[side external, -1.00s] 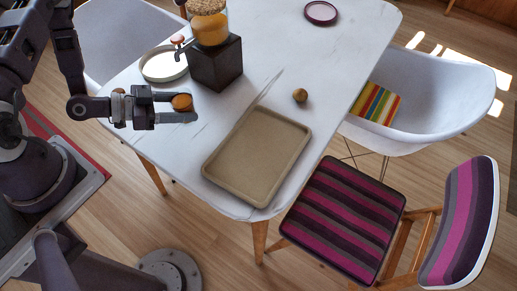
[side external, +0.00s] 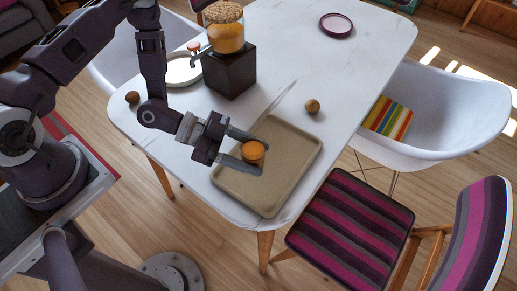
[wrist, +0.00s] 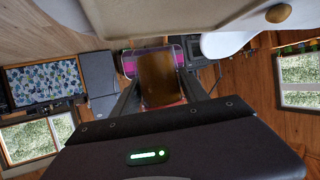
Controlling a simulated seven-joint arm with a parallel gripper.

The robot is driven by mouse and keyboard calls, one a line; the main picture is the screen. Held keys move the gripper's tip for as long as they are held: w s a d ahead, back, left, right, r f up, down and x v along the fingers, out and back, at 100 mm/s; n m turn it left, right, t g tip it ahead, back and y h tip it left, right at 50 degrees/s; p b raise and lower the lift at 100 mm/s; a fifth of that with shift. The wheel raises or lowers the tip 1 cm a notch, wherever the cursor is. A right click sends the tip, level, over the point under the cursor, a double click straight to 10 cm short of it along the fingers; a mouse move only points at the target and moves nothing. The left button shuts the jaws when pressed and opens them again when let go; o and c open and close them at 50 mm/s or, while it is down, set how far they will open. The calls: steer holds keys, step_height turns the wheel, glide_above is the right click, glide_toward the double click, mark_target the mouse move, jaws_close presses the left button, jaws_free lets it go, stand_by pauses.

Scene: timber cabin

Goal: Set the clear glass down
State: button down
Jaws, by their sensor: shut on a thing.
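The glass (side external: 253,151) holds something orange and sits between the fingers of my gripper (side external: 250,157), which is shut on it. In the side view the glass looks upright, over the middle of the beige tray (side external: 243,191). I cannot tell whether its base touches the tray, since the gripper hides its lower part. In the wrist view the glass (wrist: 160,80) shows as a see-through brown block between the two fingers.
Brown balls lie right of the block (side external: 312,106) and at the left edge (side external: 132,97).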

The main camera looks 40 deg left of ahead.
step_height(320, 180, down, 6)
steer(key=shift+r, duration=0.15)
stand_by(0.3)
steer(key=c, duration=0.6)
jaws_free()
